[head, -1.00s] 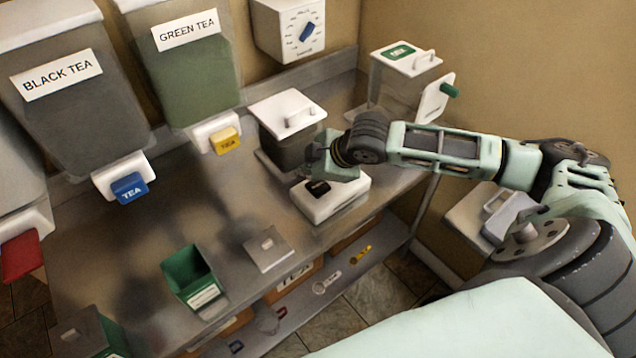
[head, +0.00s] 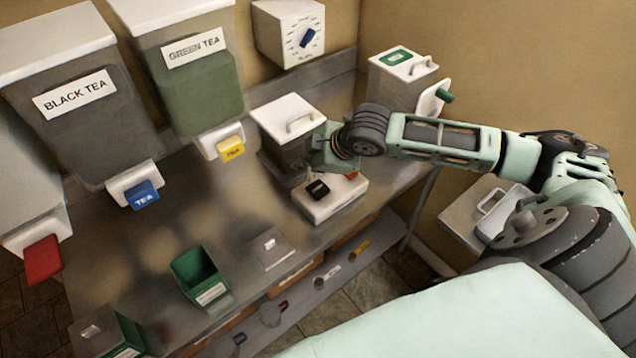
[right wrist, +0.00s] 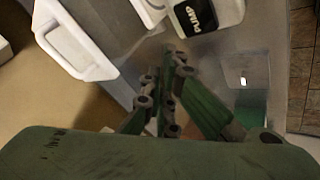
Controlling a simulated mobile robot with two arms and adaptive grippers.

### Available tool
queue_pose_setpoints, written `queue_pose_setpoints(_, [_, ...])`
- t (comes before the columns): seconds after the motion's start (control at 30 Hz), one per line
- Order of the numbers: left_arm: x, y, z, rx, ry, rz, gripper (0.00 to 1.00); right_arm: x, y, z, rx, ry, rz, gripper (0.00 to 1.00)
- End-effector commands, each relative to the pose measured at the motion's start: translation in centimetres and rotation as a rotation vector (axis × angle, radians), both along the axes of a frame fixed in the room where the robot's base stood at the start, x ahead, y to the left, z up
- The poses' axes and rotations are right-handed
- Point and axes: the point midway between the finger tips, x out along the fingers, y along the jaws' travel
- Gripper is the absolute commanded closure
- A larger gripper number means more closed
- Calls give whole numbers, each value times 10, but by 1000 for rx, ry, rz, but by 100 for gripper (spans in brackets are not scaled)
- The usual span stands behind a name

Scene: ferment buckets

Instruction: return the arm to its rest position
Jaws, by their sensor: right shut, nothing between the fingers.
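My right arm reaches in from the right in the head view. Its green gripper (head: 322,165) hangs just over a white box with a black label (head: 335,205), beside a lidded container (head: 285,125). In the right wrist view the fingers (right wrist: 168,75) are drawn together with nothing seen between them. The box's black label (right wrist: 195,15) reads "PUMP" there. Whether the gripper touches the box is hard to tell. My left gripper is not in view.
Black tea (head: 95,125) and green tea (head: 195,85) dispensers stand along the back of the steel counter (head: 150,255). A green open bin (head: 200,275) stands near the front edge. Another lidded container (head: 400,85) is at the far right. A shelf (head: 325,290) runs below.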

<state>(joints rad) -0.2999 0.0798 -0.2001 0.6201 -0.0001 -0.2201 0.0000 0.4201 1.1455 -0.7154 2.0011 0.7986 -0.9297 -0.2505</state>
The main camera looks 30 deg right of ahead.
Motion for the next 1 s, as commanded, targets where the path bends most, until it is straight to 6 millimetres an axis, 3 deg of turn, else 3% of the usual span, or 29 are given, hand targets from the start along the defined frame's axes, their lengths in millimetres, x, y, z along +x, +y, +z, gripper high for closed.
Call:
queue_pose_setpoints(0.67, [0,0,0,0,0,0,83,-2,5,-3,4,3,4,100])
queue_pose_setpoints(0.77, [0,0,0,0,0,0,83,-14,29,-16,27,23,17,100])
queue_pose_setpoints(0.83, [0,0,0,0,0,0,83,-30,58,-29,58,45,24,100])
queue_pose_setpoints(1.0, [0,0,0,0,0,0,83,-86,125,-55,164,105,-46,100])
